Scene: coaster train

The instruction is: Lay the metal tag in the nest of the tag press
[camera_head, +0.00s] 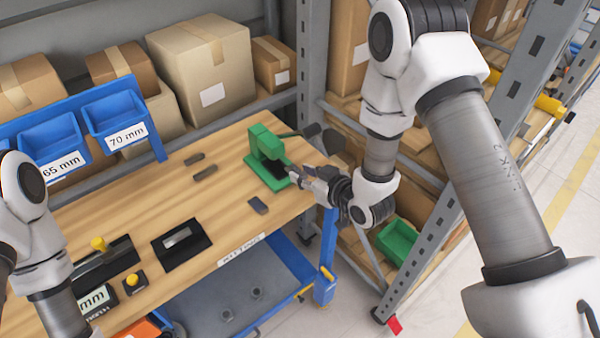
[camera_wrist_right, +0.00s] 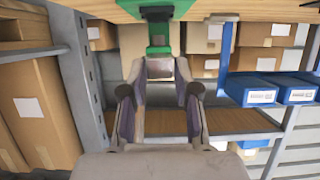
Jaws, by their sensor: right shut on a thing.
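The green tag press (camera_head: 266,152) stands at the right end of the wooden bench. It has a dark lever at its right and a dark area low at its front. My right gripper (camera_head: 297,175) is at the front of the press, shut on a small pale piece that looks like the metal tag (camera_wrist_right: 160,69). In the right wrist view the press (camera_wrist_right: 158,8) is just beyond the fingertips. The nest is too small and partly hidden, so I cannot tell whether the tag touches it. My left arm shows at the left edge; its gripper is out of view.
Several dark grey pieces (camera_head: 258,205) lie on the bench (camera_head: 225,220) near the press. A black fixture with a silver plate (camera_head: 182,240) lies further left. Blue bins (camera_head: 114,114) hang behind. A grey rack post (camera_head: 312,70) stands close to the press.

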